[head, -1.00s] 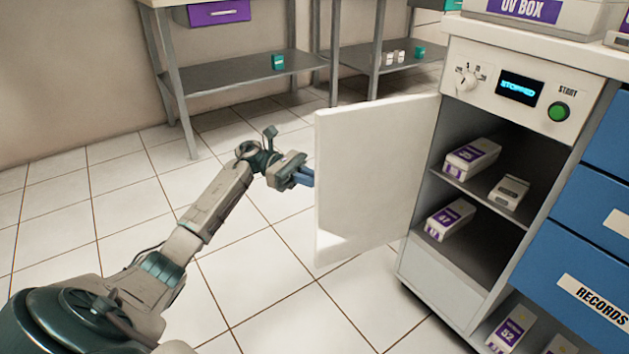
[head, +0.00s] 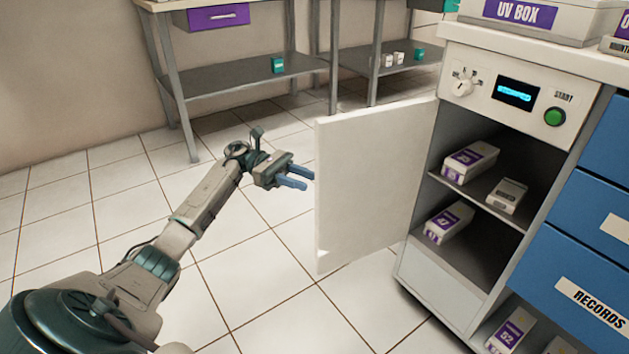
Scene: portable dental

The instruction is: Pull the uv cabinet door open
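The UV cabinet (head: 447,269) stands at the right with its white door (head: 372,180) swung wide open to the left. Its shelves show inside, holding white boxes with purple labels (head: 470,161). My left gripper (head: 299,178) is just left of the door's free edge. Its two blue fingers are apart with nothing visible between them, and a small gap seems to separate them from the door. The door's handle is not visible from this side. My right gripper is not in view.
The cabinet panel has a dial (head: 462,86), a lit display (head: 515,93) and a green button (head: 555,117). Blue drawers (head: 577,251) adjoin at the right. A metal shelf table (head: 237,73) stands at the back. Tiled floor on the left is clear.

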